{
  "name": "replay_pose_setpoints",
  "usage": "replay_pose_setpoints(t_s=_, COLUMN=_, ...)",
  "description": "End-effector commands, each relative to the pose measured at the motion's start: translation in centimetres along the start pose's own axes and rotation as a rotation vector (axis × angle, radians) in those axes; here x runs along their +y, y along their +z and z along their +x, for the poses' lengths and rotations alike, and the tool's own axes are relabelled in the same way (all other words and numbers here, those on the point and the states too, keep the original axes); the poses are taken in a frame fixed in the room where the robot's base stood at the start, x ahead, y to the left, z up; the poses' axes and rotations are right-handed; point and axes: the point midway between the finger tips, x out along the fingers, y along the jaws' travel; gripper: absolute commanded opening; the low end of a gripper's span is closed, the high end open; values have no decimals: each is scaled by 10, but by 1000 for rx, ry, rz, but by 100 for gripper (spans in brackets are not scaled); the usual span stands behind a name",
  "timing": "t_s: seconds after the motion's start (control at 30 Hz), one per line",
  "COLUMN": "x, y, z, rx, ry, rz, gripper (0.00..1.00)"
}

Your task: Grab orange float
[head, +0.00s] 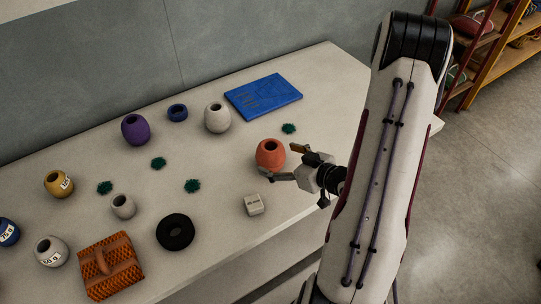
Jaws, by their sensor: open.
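The orange float (270,154) is a rounded body with a dark hole in its top. It stands upright on the pale table, right of the middle. My gripper (279,162) is open and reaches in from the right, low over the table. One finger shows behind the float's right side and the other in front of its lower right. The float appears to lie partly between the fingertips; I cannot tell whether they touch it.
A white block (254,205) sits just in front of the float. A white float (217,118), blue mat (263,96) and green tuft (289,128) lie behind. A black ring (175,232), purple float (135,130) and orange woven item (111,266) lie further left.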

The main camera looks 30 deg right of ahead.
Motion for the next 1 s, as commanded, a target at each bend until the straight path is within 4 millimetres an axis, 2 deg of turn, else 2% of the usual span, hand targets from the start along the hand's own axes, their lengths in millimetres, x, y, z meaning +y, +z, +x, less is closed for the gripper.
replay_pose_setpoints(t_s=0.27, x=2, y=0, z=9, rx=0, ry=-1, rz=-2, gripper=81)
replay_pose_setpoints(t_s=0.7, x=6, y=-2, z=48, rx=0, ry=-1, rz=-1, gripper=81)
replay_pose_setpoints(t_s=1.0, x=6, y=-2, z=52, rx=0, ry=0, rz=0, gripper=81)
